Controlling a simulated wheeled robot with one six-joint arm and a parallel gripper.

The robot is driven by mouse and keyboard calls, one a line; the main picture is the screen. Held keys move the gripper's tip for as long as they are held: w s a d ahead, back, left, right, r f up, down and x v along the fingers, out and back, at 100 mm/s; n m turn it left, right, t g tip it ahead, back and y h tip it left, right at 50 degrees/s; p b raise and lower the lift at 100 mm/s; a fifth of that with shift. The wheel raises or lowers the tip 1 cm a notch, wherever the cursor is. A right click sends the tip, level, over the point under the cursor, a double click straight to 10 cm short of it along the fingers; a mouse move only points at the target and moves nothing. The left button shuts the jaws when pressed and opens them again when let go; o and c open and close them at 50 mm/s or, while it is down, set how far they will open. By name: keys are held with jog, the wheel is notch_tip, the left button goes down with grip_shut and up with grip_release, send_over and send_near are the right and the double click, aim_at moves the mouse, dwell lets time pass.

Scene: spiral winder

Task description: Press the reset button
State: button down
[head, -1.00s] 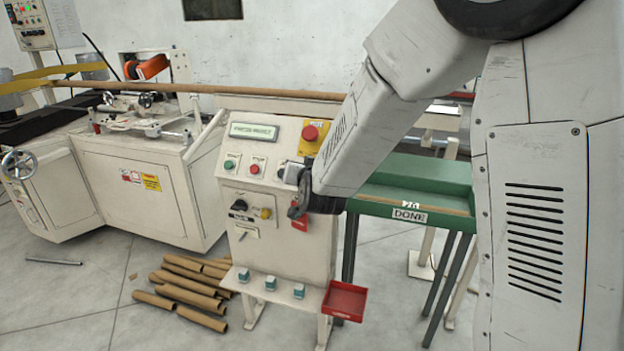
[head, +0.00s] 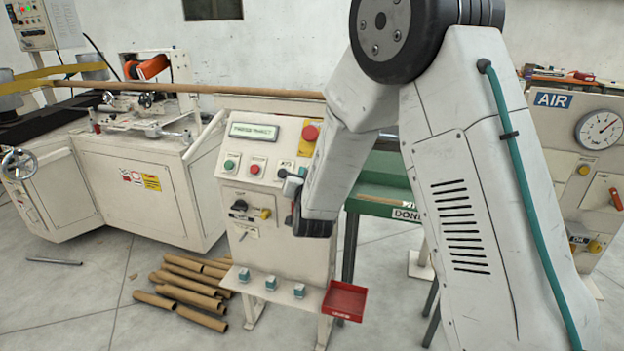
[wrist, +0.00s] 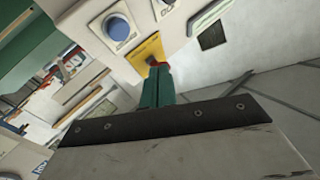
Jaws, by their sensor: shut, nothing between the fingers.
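A blue round button (wrist: 118,27) on a pale square plate shows in the wrist view, at the top left of centre; its lettering is unreadable. My gripper (wrist: 159,72) is shut and empty, its green fingers beside this button and overlapping the yellow emergency-stop plate (wrist: 147,50) in the picture. In the head view, my gripper (head: 291,186) is at the right side of the white control panel (head: 265,205). There my wrist hides part of the panel, and I cannot make out the blue button clearly. Contact cannot be told.
The panel also carries a green button (head: 229,165), a red button (head: 255,169), a lit display (head: 253,131) and a red emergency stop (head: 310,132). A red tray (head: 344,300) juts out below. A green table (head: 375,200) stands to the right.

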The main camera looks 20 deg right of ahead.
jog(key=w+d+f, duration=0.3)
jog(key=w+f, duration=0.1)
jog(key=shift+f, duration=0.1)
dwell(2.2)
jog(key=shift+w+d+f, duration=0.1)
jog(key=shift+w+f, duration=0.1)
jog(key=shift+w, duration=0.05)
jog(key=shift+w+d+f, duration=0.2)
jog(key=shift+w+f, duration=0.05)
dwell(0.8)
dwell(0.3)
jog(key=shift+s+a+r, duration=0.35)
jog(key=shift+s+r, duration=0.15)
jog(key=shift+s, duration=0.05)
jog(key=shift+r, duration=0.1)
jog(key=s+a+r, duration=0.2)
jog(key=s+r, duration=0.1)
jog(key=shift+a, duration=0.15)
dwell(0.4)
